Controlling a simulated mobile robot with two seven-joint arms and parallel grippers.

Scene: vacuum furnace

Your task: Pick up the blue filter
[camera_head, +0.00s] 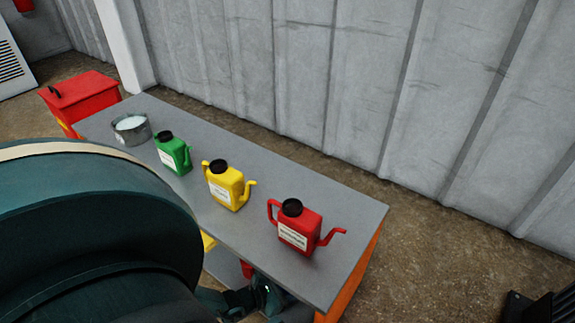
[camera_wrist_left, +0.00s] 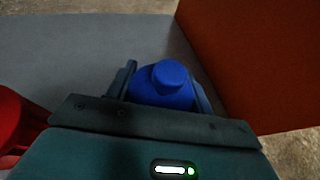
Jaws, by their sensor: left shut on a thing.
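The blue filter (camera_wrist_left: 170,84) shows in the left wrist view as a rounded blue body with a smaller round knob. My left gripper (camera_wrist_left: 164,88) is shut on it, with one dark finger on each side. In the head view my left wrist, with a small green light, reaches in at the front edge of the table. Its fingers and the blue filter are hidden there under the tabletop. My right gripper is in neither view.
The grey table (camera_head: 345,215) carries a red can (camera_head: 298,232), a yellow can (camera_head: 225,190), a green can (camera_head: 174,155) and a metal pot (camera_head: 131,130). An orange side panel (camera_wrist_left: 245,60) stands right of the filter. A red object (camera_wrist_left: 12,125) is at left.

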